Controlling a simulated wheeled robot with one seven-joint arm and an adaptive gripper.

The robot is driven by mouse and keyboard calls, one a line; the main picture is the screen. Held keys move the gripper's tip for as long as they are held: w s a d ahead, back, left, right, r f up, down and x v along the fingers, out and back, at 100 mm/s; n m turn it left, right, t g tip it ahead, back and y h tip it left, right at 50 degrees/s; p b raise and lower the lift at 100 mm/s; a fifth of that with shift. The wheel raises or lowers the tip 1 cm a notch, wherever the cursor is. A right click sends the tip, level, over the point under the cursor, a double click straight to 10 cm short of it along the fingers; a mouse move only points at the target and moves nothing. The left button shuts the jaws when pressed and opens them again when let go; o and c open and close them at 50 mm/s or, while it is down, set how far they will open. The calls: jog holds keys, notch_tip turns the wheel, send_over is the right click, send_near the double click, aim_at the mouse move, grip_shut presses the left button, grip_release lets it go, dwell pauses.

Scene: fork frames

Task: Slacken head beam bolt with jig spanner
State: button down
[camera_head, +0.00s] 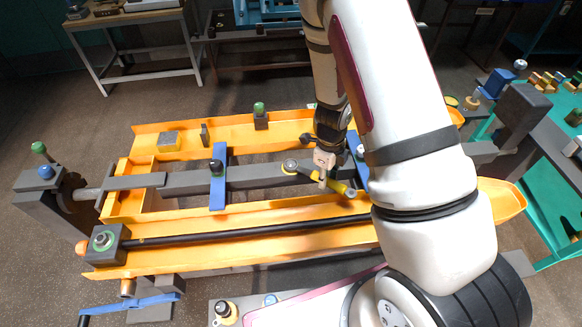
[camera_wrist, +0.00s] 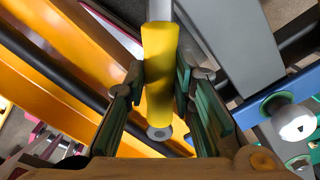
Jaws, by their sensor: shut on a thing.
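The jig spanner has a grey shank and a yellow handle (camera_head: 345,189). My gripper (camera_head: 326,162) is shut on the handle, which also shows between its fingers in the wrist view (camera_wrist: 160,75). A dark bolt (camera_head: 216,166) stands on a blue crossbar (camera_head: 218,190) left of the spanner head. Another bolt (camera_wrist: 297,126) with a pale head stands on a blue bar at the right of the wrist view. I cannot tell which is the head beam bolt.
An orange frame (camera_head: 190,258) surrounds the beam. A long black rod (camera_head: 250,230) runs along its front, from a dark block (camera_head: 106,252) at left. A green-topped post (camera_head: 260,115) stands at the back. A teal bench (camera_head: 553,210) is at right, a worktable (camera_head: 128,18) behind.

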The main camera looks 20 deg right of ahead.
jog(key=shift+w+d, duration=0.15)
jog(key=shift+w, duration=0.05)
jog(key=shift+s+a+m, duration=0.3)
jog(key=shift+a+m, duration=0.1)
jog(key=shift+a, duration=0.05)
dwell(0.5)
jog(key=c, duration=1.9)
grip_release()
grip_shut()
jog(key=shift+s+a, duration=0.1)
jog(key=shift+s, duration=0.1)
